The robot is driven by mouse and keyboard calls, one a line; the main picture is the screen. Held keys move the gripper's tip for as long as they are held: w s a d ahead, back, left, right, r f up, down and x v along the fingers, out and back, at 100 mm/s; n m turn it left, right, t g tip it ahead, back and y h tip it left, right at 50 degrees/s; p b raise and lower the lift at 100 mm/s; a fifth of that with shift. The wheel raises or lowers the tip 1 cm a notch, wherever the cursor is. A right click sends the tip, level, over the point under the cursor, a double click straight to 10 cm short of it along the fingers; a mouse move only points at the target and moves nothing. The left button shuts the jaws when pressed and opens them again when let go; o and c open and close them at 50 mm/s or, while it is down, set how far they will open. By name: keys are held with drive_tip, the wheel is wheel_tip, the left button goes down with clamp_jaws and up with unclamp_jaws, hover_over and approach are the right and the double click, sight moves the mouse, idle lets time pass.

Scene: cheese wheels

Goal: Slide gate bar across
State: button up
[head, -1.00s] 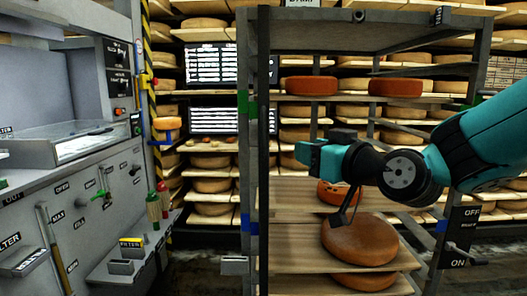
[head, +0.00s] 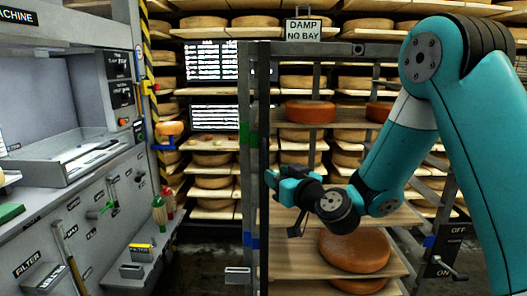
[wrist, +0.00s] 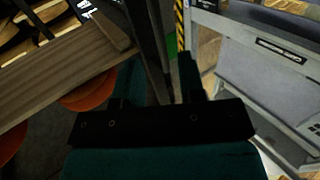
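A tall dark upright bar (head: 263,120), which I take to be the gate bar, stands at the left front of the cheese rack, beside a grey post (head: 245,110) with green and blue bands. My gripper (head: 272,180) reaches left to the bar at about mid height. In the wrist view, dark uprights (wrist: 148,45) run down into the gap between the spread fingers of my gripper (wrist: 165,85). The fingers look open, and I cannot tell whether they touch the bar. My gripper hides part of the bar in the head view.
A brown cheese wheel (head: 353,250) lies on a wooden shelf below my gripper, and an orange wheel (head: 310,112) on a shelf above. A "DAMP NO BAY" sign (head: 303,31) tops the rack. The grey machine (head: 75,200) stands left, with floor between.

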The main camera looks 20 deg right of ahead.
sight(265, 166)
drive_tip(key=p+x, duration=0.4)
drive_tip(key=x, duration=0.1)
drive_tip(key=shift+w+a+r, duration=0.1)
drive_tip(key=shift+w+r, duration=0.1)
drive_tip(key=shift+r, duration=0.05)
drive_tip(key=shift+w+a+f+p, duration=0.15)
drive_tip(key=shift+w+f+p, duration=0.1)
drive_tip(key=shift+w+p, duration=0.35)
clamp_jaws()
